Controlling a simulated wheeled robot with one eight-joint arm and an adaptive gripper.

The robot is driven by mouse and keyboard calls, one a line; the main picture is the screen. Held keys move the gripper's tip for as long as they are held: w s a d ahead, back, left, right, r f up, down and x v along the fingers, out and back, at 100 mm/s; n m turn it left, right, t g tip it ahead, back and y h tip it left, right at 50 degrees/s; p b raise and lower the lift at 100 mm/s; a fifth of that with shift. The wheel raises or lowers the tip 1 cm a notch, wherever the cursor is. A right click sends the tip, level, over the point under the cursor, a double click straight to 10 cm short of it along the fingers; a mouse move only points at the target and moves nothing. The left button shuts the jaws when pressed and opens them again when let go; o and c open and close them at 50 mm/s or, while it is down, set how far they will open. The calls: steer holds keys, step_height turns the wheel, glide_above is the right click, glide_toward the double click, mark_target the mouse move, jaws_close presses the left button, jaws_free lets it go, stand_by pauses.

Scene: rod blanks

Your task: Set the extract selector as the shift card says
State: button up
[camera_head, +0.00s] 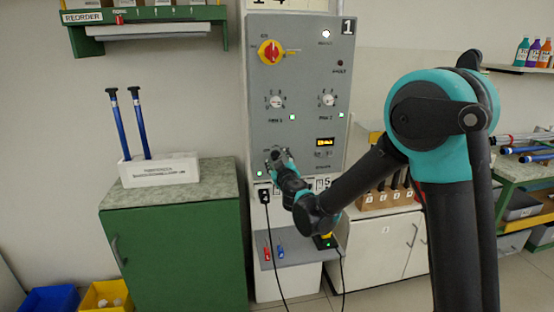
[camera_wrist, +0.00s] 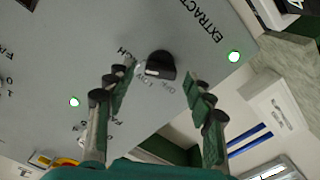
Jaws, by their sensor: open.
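The extract selector (camera_wrist: 160,65) is a black knob on the grey panel (camera_head: 262,100), seen in the wrist view under the word EXTRACT. Small labels, seemingly HIGH, LOW and OFF, sit around it, and a pale mark shows on its lower left side; the exact setting is too small to be sure of. My gripper (camera_wrist: 158,90) is open, its green-padded fingers on either side of the knob's lower edge, apart from it. No readable shift card shows.
A green cabinet (camera_head: 175,250) with a white box (camera_head: 160,170) of blue rods stands left. Black cables hang below the panel.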

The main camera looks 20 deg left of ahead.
steer(key=shift+w+a, duration=0.3)
steer(key=shift+w, duration=0.25)
steer(key=c, duration=1.2)
steer(key=shift+o, duration=0.2)
steer(key=shift+n, duration=0.3)
steer(key=n, duration=0.5)
steer(key=shift+s+a, duration=0.1)
steer(key=n, duration=0.6)
steer(key=shift+f, duration=0.15)
steer(key=shift+n, duration=0.3)
